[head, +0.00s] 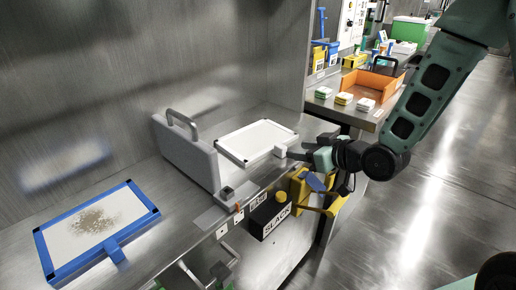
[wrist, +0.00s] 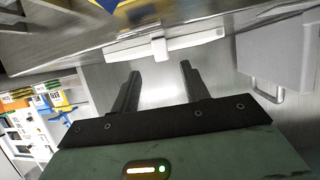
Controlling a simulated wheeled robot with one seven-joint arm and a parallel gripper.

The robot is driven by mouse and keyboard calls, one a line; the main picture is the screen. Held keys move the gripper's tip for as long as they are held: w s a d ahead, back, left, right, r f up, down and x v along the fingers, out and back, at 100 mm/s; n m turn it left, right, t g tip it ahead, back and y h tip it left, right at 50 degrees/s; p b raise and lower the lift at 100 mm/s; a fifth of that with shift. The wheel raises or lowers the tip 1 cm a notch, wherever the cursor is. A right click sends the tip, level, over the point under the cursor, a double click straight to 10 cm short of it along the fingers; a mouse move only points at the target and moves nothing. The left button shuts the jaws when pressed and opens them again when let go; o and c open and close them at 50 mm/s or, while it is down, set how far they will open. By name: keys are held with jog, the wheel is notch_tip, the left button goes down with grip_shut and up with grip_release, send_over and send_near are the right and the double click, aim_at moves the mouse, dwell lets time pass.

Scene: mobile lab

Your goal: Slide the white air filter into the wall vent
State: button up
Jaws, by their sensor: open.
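The white air filter (head: 256,139), a flat framed panel with dark corners, lies on the steel counter beside a grey housing. Its small white tab (head: 281,151) points toward my gripper (head: 295,153). In the wrist view the filter (wrist: 200,40) shows edge-on, with the tab (wrist: 159,48) just beyond and roughly between the two fingertips. My gripper (wrist: 160,72) is open and empty, apart from the tab as far as I can tell. The grey housing (head: 186,157) has a handle on top; I cannot make out a vent opening in it.
A blue-framed filter with brown dirt (head: 97,222) lies at the left of the counter. A black box marked SLACK (head: 271,219) and yellow parts (head: 322,200) are at the counter's front. An orange bin (head: 372,88) stands on the far bench. The floor at right is clear.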

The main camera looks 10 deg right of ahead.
aim_at(285, 149)
jog(key=shift+x, duration=3.25)
jog(key=shift+s, duration=0.1)
grip_shut()
